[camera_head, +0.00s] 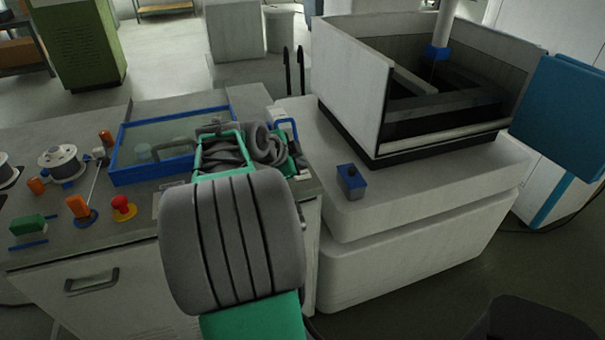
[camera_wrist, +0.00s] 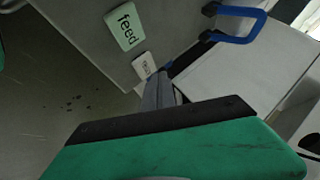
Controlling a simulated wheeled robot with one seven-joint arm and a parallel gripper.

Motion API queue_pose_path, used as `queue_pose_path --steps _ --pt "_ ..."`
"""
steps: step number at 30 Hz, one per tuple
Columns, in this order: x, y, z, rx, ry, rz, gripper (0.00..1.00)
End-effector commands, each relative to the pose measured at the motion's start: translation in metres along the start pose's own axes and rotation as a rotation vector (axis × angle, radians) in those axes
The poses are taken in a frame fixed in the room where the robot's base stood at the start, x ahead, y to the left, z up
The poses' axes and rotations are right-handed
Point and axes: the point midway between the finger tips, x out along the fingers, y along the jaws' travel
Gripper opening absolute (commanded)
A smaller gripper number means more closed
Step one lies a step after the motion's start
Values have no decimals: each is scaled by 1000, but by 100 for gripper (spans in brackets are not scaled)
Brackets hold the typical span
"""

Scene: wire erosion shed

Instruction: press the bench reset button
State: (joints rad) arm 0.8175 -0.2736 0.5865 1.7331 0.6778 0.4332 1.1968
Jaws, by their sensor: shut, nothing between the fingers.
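My gripper (camera_wrist: 165,88) is shut and empty in the wrist view. Its grey fingers point at the bench edge, close to a small pale label (camera_wrist: 144,66) whose print I cannot read. A sliver of blue shows by the fingertips, and I cannot tell contact. In the head view my arm hides the fingertips. A red mushroom button on a yellow base (camera_head: 122,207) stands on the left of the bench (camera_head: 150,222).
A blue handle (camera_wrist: 241,24) stands near the fingers, also in the head view (camera_head: 285,124). Left are a blue-framed glass cover (camera_head: 121,157), orange-handled levers (camera_head: 78,207) and spools (camera_head: 62,162). Right is a white machine (camera_head: 430,200) with a blue box (camera_head: 351,181).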

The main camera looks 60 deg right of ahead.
Motion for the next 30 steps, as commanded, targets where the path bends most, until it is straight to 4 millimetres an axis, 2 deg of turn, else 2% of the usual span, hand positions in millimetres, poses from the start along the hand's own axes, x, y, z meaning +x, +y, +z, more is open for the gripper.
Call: queue_pose_path --steps 7,30 --pt "6 5 5 0 0 0 0" --pt "8 6 6 0 0 0 0"
